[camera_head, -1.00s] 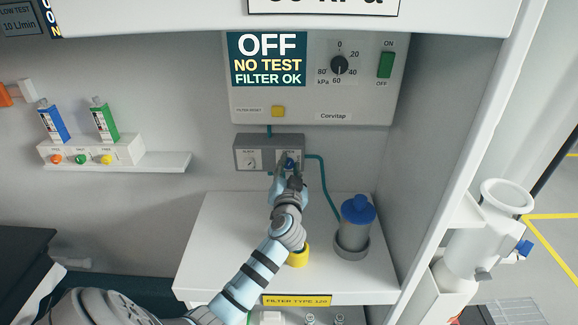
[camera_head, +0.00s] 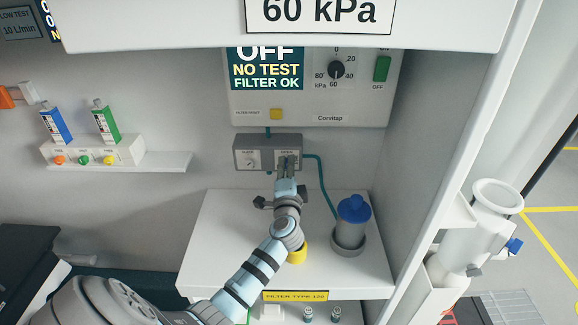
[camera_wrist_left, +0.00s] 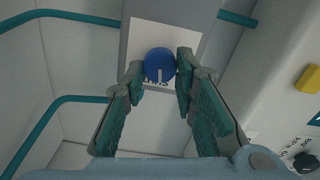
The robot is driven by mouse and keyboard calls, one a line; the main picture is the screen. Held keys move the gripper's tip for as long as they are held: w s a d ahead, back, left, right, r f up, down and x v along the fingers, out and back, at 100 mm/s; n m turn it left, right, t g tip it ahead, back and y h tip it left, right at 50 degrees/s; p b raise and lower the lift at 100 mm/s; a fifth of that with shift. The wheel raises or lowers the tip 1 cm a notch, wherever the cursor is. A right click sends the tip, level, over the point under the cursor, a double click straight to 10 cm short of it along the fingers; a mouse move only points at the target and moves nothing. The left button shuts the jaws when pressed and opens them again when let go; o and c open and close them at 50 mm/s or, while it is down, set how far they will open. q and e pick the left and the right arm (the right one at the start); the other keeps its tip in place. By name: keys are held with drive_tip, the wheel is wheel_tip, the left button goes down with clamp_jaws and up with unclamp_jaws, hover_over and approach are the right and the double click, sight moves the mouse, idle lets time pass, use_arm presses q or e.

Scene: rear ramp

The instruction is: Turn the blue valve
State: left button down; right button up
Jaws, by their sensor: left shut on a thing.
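The blue valve (camera_wrist_left: 160,62) is a round knob with a white line, on a grey box with a white label. In the wrist view the line points toward the bottom of the picture. My left gripper (camera_head: 287,162) is shut on the valve, with a teal-padded finger on each side of it. In the head view the gripper covers the knob on the grey valve box (camera_head: 241,156). My right gripper is not in view.
A teal hose (camera_head: 325,178) runs from the box's right side. A grey canister with a blue lid (camera_head: 353,208) and a yellow ring (camera_head: 298,255) stand on the white shelf (camera_head: 225,235) below. The control panel (camera_head: 310,112) hangs above the box.

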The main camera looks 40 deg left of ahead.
use_arm(q)
drive_tip(key=shift+m, duration=1)
drive_tip(key=shift+r, duration=0.1)
drive_tip(key=c, duration=1.7)
unclamp_jaws()
drive_tip(key=o, duration=0.4)
drive_tip(key=shift+a, duration=0.15)
drive_tip(key=v, duration=1.2)
